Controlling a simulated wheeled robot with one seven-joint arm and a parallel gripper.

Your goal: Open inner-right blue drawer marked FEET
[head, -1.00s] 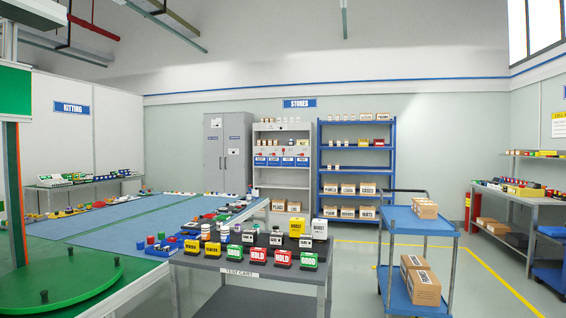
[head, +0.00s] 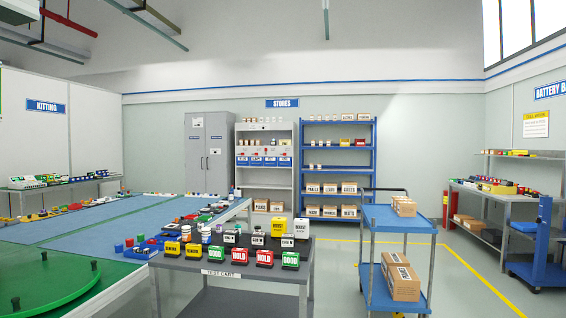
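A row of several small blue drawers shows in the head view on the pale shelf unit (head: 265,205) under the STORES sign. The inner-right blue drawer (head: 270,161) is second from the right in that row. Its white label is too small to read here. The drawers all look shut and flush. My gripper is not in view. The drawers are far off, across the room.
A grey test cart (head: 235,274) with several coloured blocks stands in front. A blue trolley (head: 400,222) with boxes is to its right. A long blue-topped table (head: 130,225) fills the left. Open floor (head: 465,270) lies right of the trolley.

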